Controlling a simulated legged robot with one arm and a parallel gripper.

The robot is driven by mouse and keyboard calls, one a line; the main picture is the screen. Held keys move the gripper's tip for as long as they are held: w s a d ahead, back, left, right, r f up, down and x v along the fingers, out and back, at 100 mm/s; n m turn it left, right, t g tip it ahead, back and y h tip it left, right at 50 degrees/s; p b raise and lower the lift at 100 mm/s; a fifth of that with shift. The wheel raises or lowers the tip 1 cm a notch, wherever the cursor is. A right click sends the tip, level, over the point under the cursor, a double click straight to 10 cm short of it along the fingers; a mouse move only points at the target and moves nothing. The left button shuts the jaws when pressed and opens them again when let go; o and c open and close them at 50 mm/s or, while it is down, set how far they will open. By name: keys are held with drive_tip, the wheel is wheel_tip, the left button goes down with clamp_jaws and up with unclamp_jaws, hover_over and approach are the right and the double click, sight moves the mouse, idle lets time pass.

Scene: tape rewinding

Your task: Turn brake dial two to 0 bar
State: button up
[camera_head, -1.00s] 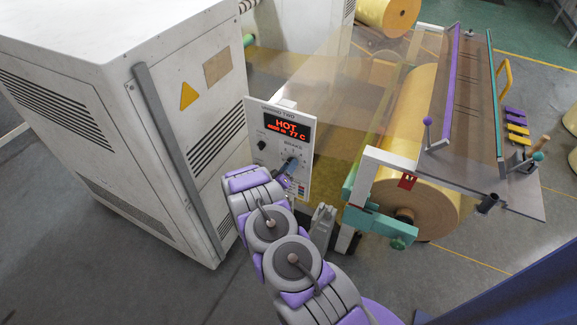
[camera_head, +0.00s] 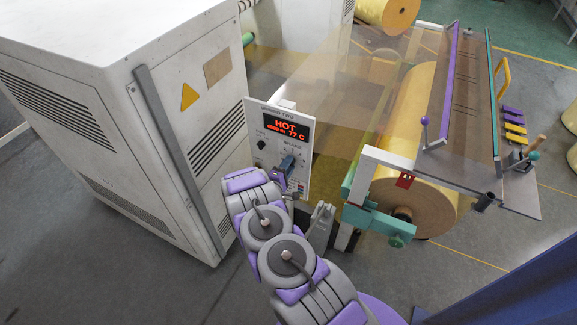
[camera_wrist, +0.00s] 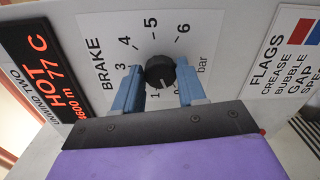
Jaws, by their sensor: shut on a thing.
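The brake dial is a black round knob (camera_wrist: 160,72) on the white panel (camera_head: 256,119) headed "UNWIND TWO". The wrist view shows BRAKE, bar and a scale up to 6 around it. My gripper (camera_wrist: 158,88) has its two blue fingers on either side of the knob, shut on it. The left finger covers the scale near 2. A faint light mark on the knob points down, roughly between 1 and 0; the exact reading is unclear. In the head view my gripper (camera_head: 285,164) is at the panel and hides the knob.
A red display (camera_head: 287,128) reads HOT and 77 C. A small black knob (camera_head: 261,144) sits left of the dial. A large white cabinet (camera_head: 85,120) stands left, and a yellow film roll (camera_head: 412,150) with a teal bracket (camera_head: 378,220) stands right.

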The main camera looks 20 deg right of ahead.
drive_tip(key=shift+w+a+n, duration=0.15)
drive_tip(key=shift+a+n, duration=0.05)
drive_tip(key=shift+n, duration=0.7)
drive_tip(key=o, duration=0.9)
drive_tip(key=shift+w+f, duration=0.1)
drive_tip(key=shift+f, duration=0.1)
drive_tip(key=shift+o, duration=0.7)
drive_tip(key=shift+r, duration=0.2)
drive_tip(key=v, duration=1.7)
drive_tip(key=shift+s+a, duration=0.2)
drive_tip(key=shift+s, duration=0.1)
drive_tip(key=shift+f, duration=0.15)
